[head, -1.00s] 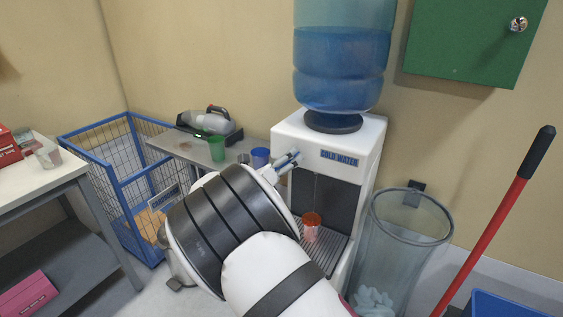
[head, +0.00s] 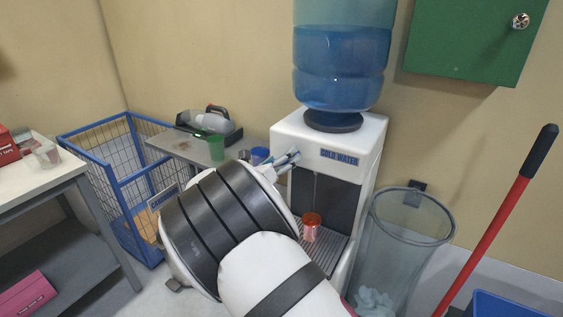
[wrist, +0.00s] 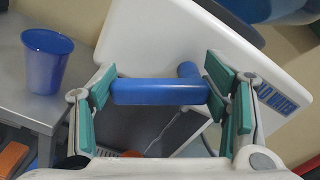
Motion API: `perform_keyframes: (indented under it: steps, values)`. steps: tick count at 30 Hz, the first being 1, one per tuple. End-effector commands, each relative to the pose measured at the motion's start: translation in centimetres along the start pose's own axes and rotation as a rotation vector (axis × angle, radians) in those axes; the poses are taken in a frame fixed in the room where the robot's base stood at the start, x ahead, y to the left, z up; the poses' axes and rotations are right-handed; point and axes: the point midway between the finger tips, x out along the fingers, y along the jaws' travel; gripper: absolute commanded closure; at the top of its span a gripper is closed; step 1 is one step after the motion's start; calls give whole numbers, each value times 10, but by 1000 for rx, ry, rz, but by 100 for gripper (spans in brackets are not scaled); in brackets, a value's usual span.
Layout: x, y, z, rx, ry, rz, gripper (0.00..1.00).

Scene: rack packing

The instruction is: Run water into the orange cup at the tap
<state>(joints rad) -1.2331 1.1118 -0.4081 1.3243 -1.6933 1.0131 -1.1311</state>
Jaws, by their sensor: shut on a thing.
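The orange cup (head: 312,228) stands upright on the drip tray (head: 334,252) of the white water dispenser (head: 372,150). In the wrist view, my gripper (wrist: 160,92) has one green-padded finger at each end of the blue tap bar (wrist: 150,92) and is shut on it. In the head view, my gripper (head: 286,162) is at the dispenser's front, above and left of the cup, partly hidden by my arm. A thin pale line (wrist: 166,134) shows below the bar; I cannot tell whether it is water. The water level inside the cup cannot be made out.
A clear bin (head: 410,240) stands close to the dispenser's right. A grey side table (head: 182,150) on the left holds a green cup (head: 216,148) and a blue cup (head: 260,156), also in the wrist view (wrist: 45,62). A blue wire cart (head: 115,190) stands further left.

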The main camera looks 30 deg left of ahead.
Motion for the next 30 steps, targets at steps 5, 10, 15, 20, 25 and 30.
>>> perform_keyframes:
  steps: [5, 10, 15, 20, 25, 30]
  values:
    - [1, 0, 4, 140, -1, 2, 81]
    - [1, -2, 8, 273, -1, 1, 81]
    - [1, -4, 12, 386, -1, 2, 81]
    - [1, -5, 13, 461, -1, 2, 81]
    - [0, -6, 15, 507, -1, 1, 81]
    - [0, -6, 16, 526, -1, 1, 81]
